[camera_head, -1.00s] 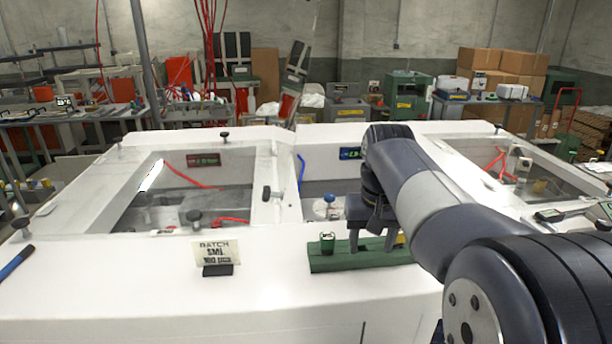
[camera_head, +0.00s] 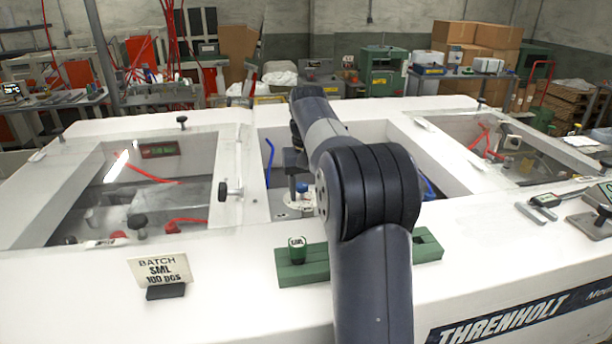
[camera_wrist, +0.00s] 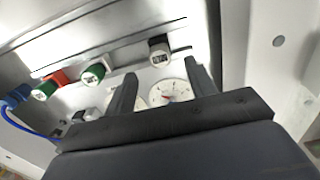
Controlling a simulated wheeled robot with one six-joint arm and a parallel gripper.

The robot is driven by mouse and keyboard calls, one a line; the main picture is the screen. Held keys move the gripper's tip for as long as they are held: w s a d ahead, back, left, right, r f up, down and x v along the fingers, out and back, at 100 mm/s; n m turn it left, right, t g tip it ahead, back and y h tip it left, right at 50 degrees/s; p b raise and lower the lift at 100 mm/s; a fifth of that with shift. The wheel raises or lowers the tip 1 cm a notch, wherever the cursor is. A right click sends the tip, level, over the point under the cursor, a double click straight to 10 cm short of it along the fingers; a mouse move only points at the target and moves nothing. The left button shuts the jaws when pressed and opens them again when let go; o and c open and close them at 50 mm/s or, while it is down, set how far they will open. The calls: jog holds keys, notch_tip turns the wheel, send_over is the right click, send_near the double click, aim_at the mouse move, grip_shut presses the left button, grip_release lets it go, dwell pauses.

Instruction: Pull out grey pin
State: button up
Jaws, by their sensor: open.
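In the wrist view a dark grey pin (camera_wrist: 160,50) with a pale labelled face sticks out of a metal panel. It lies just beyond my open gripper (camera_wrist: 160,71), roughly between the two fingertips, with a gap to them. A round white gauge with a red needle (camera_wrist: 174,92) shows between the fingers. In the head view my gripper (camera_head: 293,180) reaches down into the machine's middle bay, partly hidden by my arm. The grey pin cannot be made out there.
Two green pins (camera_wrist: 93,73), a red one (camera_wrist: 60,77) and a blue fitting with hose (camera_wrist: 15,98) line the panel at left. In the head view a green block (camera_head: 300,272) holding a green pin (camera_head: 297,246) sits on the front ledge beside a batch sign (camera_head: 160,268).

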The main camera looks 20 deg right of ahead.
aim_at(308, 209)
jog(key=shift+f, duration=3.2)
jog(key=shift+c, duration=0.5)
jog(key=c, duration=1)
jog(key=shift+r+p, duration=0.6)
jog(key=shift+p, duration=0.3)
jog(key=shift+r+p, duration=1.85)
jog(key=shift+p, duration=0.05)
jog(key=shift+r+p, duration=0.9)
jog(key=shift+r, duration=0.6)
